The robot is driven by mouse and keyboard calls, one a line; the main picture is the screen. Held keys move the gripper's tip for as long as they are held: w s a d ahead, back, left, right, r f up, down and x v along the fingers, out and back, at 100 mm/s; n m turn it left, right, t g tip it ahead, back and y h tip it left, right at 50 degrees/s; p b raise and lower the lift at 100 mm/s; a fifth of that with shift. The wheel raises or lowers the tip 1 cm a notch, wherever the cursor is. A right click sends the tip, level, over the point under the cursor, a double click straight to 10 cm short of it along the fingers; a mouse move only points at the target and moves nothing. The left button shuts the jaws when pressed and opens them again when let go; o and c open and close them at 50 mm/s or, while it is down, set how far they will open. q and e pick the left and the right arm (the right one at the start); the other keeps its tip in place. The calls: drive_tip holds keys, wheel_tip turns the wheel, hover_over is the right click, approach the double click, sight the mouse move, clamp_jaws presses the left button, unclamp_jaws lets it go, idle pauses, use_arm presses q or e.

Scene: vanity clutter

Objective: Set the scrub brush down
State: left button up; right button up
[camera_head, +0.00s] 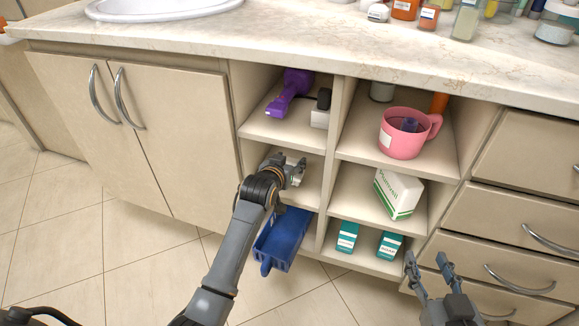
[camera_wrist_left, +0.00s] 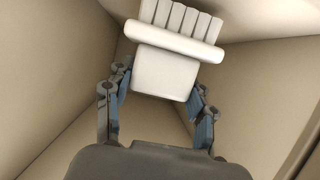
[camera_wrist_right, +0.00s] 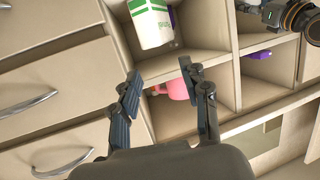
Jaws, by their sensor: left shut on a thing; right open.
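The scrub brush (camera_wrist_left: 168,70) is white, with a blocky body and a row of thick bristles pointing away from my wrist in the left wrist view. My left gripper (camera_wrist_left: 158,84) is shut on its body, one finger on each side. In the head view my left gripper (camera_head: 297,168) is inside the middle-left cubby (camera_head: 311,188), where the brush is mostly hidden by the gripper. I cannot tell whether the brush touches the cubby floor. My right gripper (camera_head: 427,259) is open and empty, in front of the drawers at lower right.
Above is a cubby with a purple object (camera_head: 289,92). A blue bin (camera_head: 285,236) is below. Neighbouring cubbies hold a pink mug (camera_head: 402,140), a white-green box (camera_head: 398,194) and two teal boxes (camera_head: 347,237). Cubby walls stand close around my left gripper.

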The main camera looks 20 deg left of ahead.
use_arm(q)
drive_tip(key=shift+f, duration=0.45)
use_arm(e)
drive_tip(key=shift+w+a+r+t, duration=0.2)
drive_tip(key=shift+r+t, duration=0.2)
drive_tip(key=shift+r, duration=0.25)
drive_tip(key=shift+w+a+r+t, duration=0.15)
drive_tip(key=shift+r+t, duration=0.25)
drive_tip(key=shift+r, duration=0.2)
use_arm(q)
drive_tip(key=shift+f, duration=0.15)
use_arm(e)
drive_tip(key=shift+d, duration=0.1)
use_arm(q)
drive_tip(key=o, duration=1.2)
